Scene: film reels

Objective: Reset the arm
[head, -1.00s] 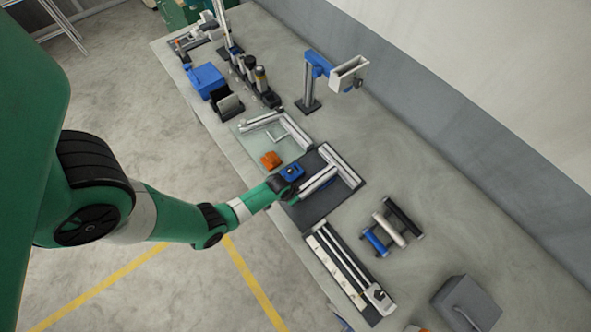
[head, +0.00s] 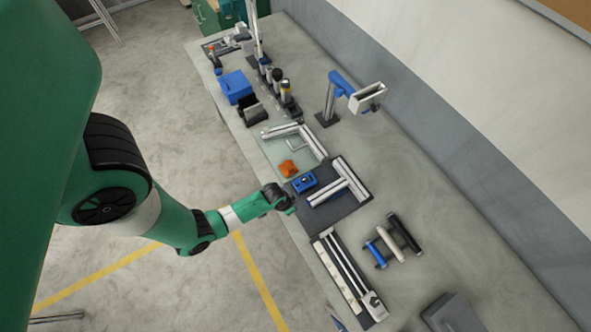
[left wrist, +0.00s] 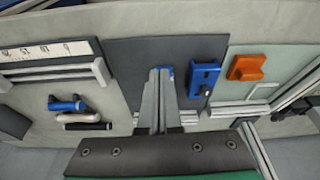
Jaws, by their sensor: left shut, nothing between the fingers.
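My left arm comes in from the left in the head view. Its gripper (head: 287,203) is over the near-left edge of the dark grey mat (head: 342,213), apart from the objects there. In the left wrist view the left gripper (left wrist: 161,72) has its fingers together with nothing between them. A blue device (head: 305,182) lies on the mat; it also shows in the left wrist view (left wrist: 203,78). Silver profiles (head: 348,178) lie on the same mat, forming a joined corner shape. My right gripper is in neither view.
An orange block (head: 288,169) sits on a pale green mat (head: 270,152). A long ruled fixture (head: 346,275), several rollers (head: 393,240) and a grey box (head: 452,314) are nearer. A blue bin (head: 236,86) and a blue-headed stand (head: 330,103) are farther back.

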